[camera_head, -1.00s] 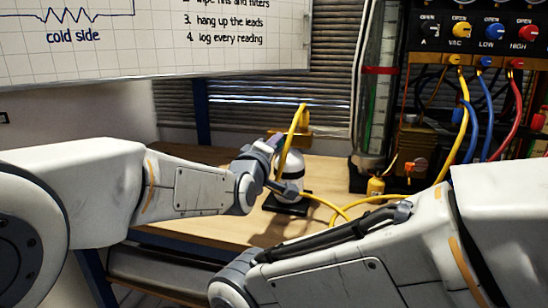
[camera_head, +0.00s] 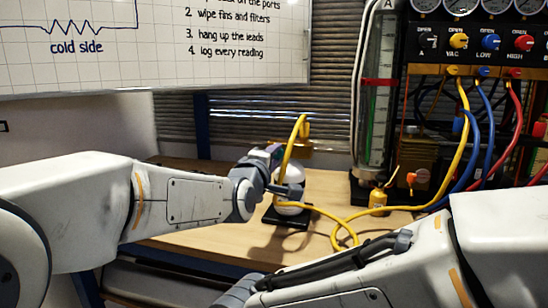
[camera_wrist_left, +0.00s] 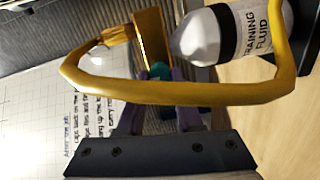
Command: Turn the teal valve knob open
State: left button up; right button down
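The teal valve knob (camera_wrist_left: 160,71) shows small in the left wrist view, just beyond a yellow hose and in front of a brass-coloured block (camera_wrist_left: 151,38). The purple-grey fingers of my left gripper (camera_wrist_left: 162,105) are apart and reach up toward it, one on each side. The hose crosses in front of their tips, so I cannot tell whether they touch the knob. In the head view my left gripper (camera_head: 278,165) is beside the white bottle, and the knob cannot be made out. My right gripper is out of frame; only its arm shows.
The yellow hose (camera_head: 287,150) arches close over my left gripper and loops across the wooden bench (camera_head: 220,245). The white training fluid bottle (camera_head: 318,187) stands right beside the gripper; it also shows in the wrist view (camera_wrist_left: 205,40). A gauge panel (camera_head: 480,40) stands at right.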

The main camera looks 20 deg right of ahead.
pick_arm(q)
jog(key=o, duration=0.4)
jog(key=shift+a, duration=0.1)
jog(key=shift+o, duration=0.2)
jog(key=v, duration=1)
jog(key=shift+s, duration=0.15)
jog(key=shift+a, duration=0.1)
